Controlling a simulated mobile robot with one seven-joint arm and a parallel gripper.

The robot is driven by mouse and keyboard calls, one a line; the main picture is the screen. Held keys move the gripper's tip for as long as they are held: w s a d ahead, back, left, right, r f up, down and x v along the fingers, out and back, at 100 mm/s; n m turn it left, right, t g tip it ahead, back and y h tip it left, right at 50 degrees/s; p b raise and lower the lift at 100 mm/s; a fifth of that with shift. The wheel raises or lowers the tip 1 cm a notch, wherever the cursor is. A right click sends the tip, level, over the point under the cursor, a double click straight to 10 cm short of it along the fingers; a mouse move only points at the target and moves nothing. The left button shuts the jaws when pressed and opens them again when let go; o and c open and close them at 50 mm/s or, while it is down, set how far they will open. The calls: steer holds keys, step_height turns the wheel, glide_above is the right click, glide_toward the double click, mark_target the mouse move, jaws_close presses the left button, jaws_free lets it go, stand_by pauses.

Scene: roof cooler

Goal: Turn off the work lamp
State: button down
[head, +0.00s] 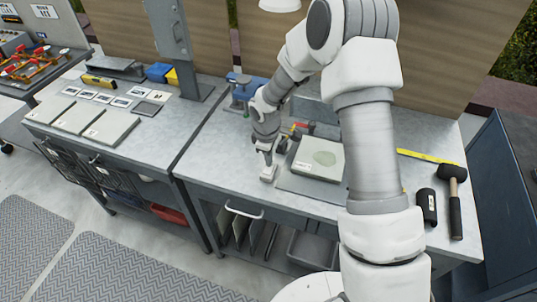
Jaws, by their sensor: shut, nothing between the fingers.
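A white lamp shade (280,4), which looks like the work lamp, shows at the top edge of the head view. Most of it is cut off by the frame, so I cannot tell whether it is lit. I cannot make out its switch. My gripper (268,168) points down at the front part of the right workbench, left of a pale green-grey slab. It is shut and empty, well below and in front of the shade. I cannot tell whether its tips touch the bench top.
The right workbench (225,160) carries the slab (318,158), a blue vise-like tool (243,88), a yellow tape (428,156) and a black mallet (454,195). The left bench (150,135) holds flat panels and cards.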

stand_by(0.3)
steer(key=shift+w+d+f+p, duration=0.1)
steer(key=shift+p, duration=0.4)
steer(key=shift+f, duration=0.15)
steer(key=shift+s, duration=0.25)
steer(key=shift+s+a+b, duration=0.3)
steer(key=shift+s+a, duration=0.05)
steer(key=shift+s, duration=0.2)
steer(key=shift+r, duration=0.25)
